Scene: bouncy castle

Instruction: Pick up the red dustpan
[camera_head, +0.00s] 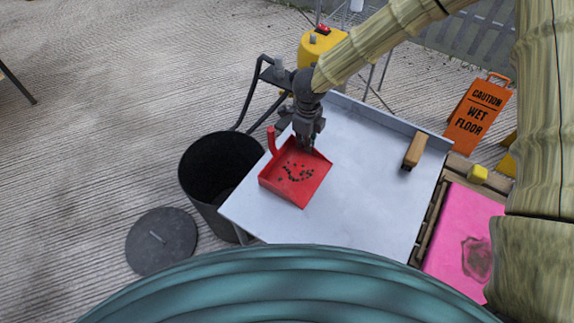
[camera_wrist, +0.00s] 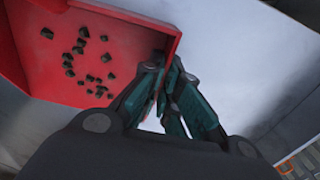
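The red dustpan (camera_head: 307,191) lies on the pale table, with dark crumbs scattered in its pan. Its upright handle (camera_head: 271,140) stands at the upper left corner. My gripper (camera_head: 306,146) points down at the dustpan's far edge, right of the handle. In the wrist view, the dustpan (camera_wrist: 125,55) fills the upper left, and my fingertips (camera_wrist: 170,65) are close together around its thin side wall. They appear shut on that wall, though the exact contact is partly hidden by the fingers.
The pale table (camera_head: 375,205) has free room right of the dustpan, with a wooden brush (camera_head: 414,150) near its right edge. A black bin (camera_head: 205,165) stands at the left, its lid (camera_head: 160,241) on the ground. An orange wet-floor sign (camera_head: 479,112) stands at the right.

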